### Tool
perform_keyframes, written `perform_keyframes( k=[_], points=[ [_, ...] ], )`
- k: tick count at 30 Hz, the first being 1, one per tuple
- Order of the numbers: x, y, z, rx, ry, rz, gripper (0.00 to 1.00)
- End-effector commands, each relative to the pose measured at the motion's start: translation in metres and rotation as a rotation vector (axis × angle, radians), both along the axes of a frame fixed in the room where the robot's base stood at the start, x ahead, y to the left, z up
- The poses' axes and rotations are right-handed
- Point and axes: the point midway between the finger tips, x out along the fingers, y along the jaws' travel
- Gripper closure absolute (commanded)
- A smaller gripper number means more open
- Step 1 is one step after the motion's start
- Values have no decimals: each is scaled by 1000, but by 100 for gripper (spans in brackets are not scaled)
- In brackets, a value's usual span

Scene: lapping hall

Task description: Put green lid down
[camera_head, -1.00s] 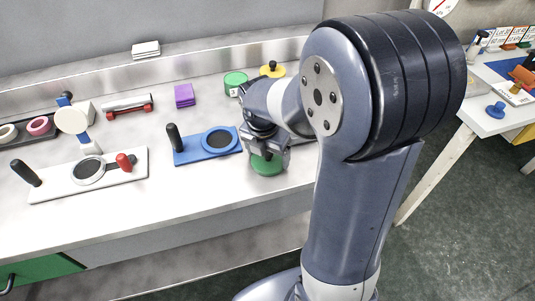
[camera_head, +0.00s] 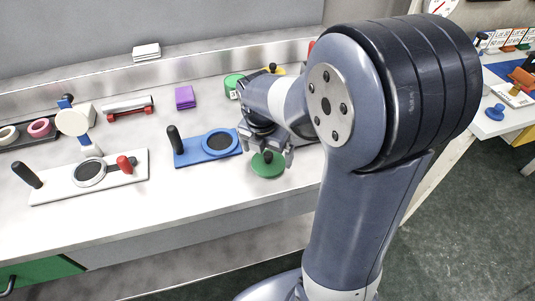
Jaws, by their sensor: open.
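The green lid (camera_head: 268,169) lies flat on the white bench near its front edge, to the right of the blue plate. Its dark knob (camera_head: 268,156) stands up between my gripper's fingers. My gripper (camera_head: 270,155) is open just above the lid, with the knob showing free between the fingertips. Part of the lid's far side is hidden by the gripper.
A blue plate (camera_head: 190,154) with a black handle and round disc lies just left. A white plate (camera_head: 55,187) lies farther left. Behind stand a green container (camera_head: 233,80), a purple block (camera_head: 185,97) and a partly hidden yellow lid (camera_head: 279,71).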

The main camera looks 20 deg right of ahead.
Motion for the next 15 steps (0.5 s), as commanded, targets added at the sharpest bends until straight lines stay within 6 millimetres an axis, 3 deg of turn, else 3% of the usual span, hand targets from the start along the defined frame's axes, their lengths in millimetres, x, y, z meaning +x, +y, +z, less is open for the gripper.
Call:
perform_keyframes(
  k=[9, 15],
  points=[
    [-6, 8, 71, 1, -5, 2, 0],
    [-9, 11, 95, 0, -1, 1, 0]
  ],
)
